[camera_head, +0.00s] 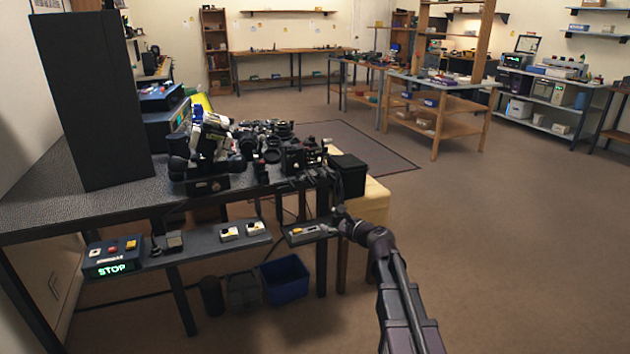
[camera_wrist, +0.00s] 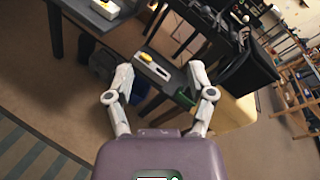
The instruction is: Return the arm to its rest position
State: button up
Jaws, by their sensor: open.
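My gripper (camera_wrist: 160,85) is open and empty in the wrist view, its two pale fingers spread apart. Beyond the fingers is a grey shelf plate with a small yellow-topped part (camera_wrist: 148,60) on it. In the head view my arm reaches up from the bottom right, and my gripper (camera_head: 335,220) is small and dark near the right end of the low shelf (camera_head: 200,249). The same yellow-marked part (camera_head: 303,231) lies on the shelf's right end, just left of the gripper. I cannot tell whether they touch.
The dark workbench (camera_head: 90,205) holds a tall black panel (camera_head: 90,100) and many camera parts. A STOP box (camera_head: 112,262) sits at the shelf's left end. A black bin (camera_head: 348,176) stands on a yellow stool (camera_head: 374,200). A blue bin (camera_head: 285,279) is below. The floor at right is clear.

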jog(key=s+a+f+n+g+h, duration=0.25)
jog(key=s+f+n+g, duration=0.55)
jog(key=s+f+n, duration=0.5)
jog(key=s+d+f+n+g+h+p, duration=0.15)
jog(key=s+d+n+g+h, duration=0.55)
jog(key=s, duration=0.8)
notch_tip(320, 180, up, 29)
jog(key=d+n+t+p, duration=0.2)
jog(key=p, duration=2.7)
jog(key=shift+w+r, duration=0.2)
jog(key=shift+w, duration=0.05)
jog(key=shift+h, duration=0.25)
